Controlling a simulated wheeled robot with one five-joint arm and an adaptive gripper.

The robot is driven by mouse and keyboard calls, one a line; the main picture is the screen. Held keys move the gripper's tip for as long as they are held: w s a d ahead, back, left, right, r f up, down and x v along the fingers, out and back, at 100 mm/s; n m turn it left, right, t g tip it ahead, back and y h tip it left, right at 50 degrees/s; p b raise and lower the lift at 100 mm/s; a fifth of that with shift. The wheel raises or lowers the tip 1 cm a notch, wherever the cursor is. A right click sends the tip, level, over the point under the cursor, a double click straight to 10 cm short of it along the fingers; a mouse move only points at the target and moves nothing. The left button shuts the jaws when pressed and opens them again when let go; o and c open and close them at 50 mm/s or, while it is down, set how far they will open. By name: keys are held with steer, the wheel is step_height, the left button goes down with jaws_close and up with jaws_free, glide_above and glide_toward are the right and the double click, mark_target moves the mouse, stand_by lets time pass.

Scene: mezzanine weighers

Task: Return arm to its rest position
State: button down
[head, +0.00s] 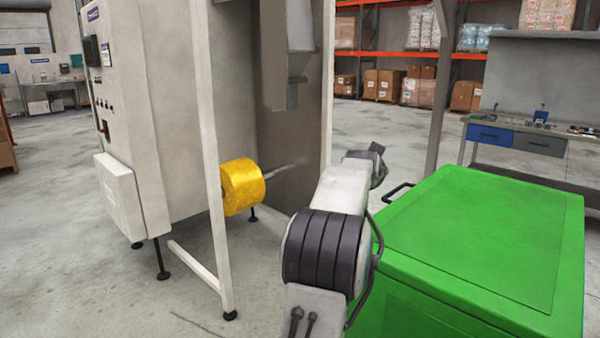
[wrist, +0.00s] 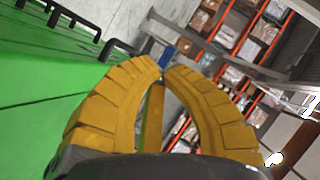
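My gripper (wrist: 162,68) fills the lower middle of the wrist view. Its two yellow ribbed fingers bow outward, and their tips almost meet. I see nothing gripped at the tips. A narrow yellow strip shows between the fingers; I cannot tell what it belongs to. In the head view my arm reaches forward just left of a green box, with its dark end at the far side. The fingers are hidden there.
The green box (head: 480,235) is close on the right; its green surface also shows in the wrist view (wrist: 40,80). A machine (head: 170,110) with a yellow roll (head: 240,187) stands left. A workbench (head: 515,140) and shelves (head: 385,55) are behind. Open floor lies between.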

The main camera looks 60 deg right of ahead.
steer(key=shift+a, duration=0.1)
steer(key=w+a+f+n+t+y, duration=0.35)
steer(key=w+a+n, duration=0.25)
steer(key=w+a, duration=0.95)
steer(key=w+a+f+n+y, duration=0.2)
steer(key=w+a+f+n, duration=0.1)
steer(key=a, duration=0.7)
steer(key=w+a+f+n+y, duration=0.2)
steer(key=w+a+n+y, duration=0.15)
steer(key=a, duration=0.65)
steer(key=s+a+f+n+y, duration=0.1)
steer(key=a+f+n, duration=0.2)
steer(key=a, duration=0.5)
steer(key=s+a+f+n+y, duration=0.1)
steer(key=s+a+f+n, duration=0.15)
steer(key=a, duration=0.45)
steer(key=s+a+f+n+g+y, duration=0.1)
steer(key=s+a+f+n+g, duration=0.2)
steer(key=s+a, duration=0.35)
steer(key=s+a+f+n+y, duration=0.1)
steer(key=s+a+f+n, duration=0.35)
steer(key=a, duration=0.25)
steer(key=w+p+v, duration=0.2)
steer(key=p+v, duration=1.1)
steer(key=v, duration=0.2)
steer(key=shift+w+d+r+p, duration=0.2)
steer(key=shift+d+r+p, duration=0.1)
steer(key=shift+r, duration=0.3)
steer(key=shift+n+t, duration=0.25)
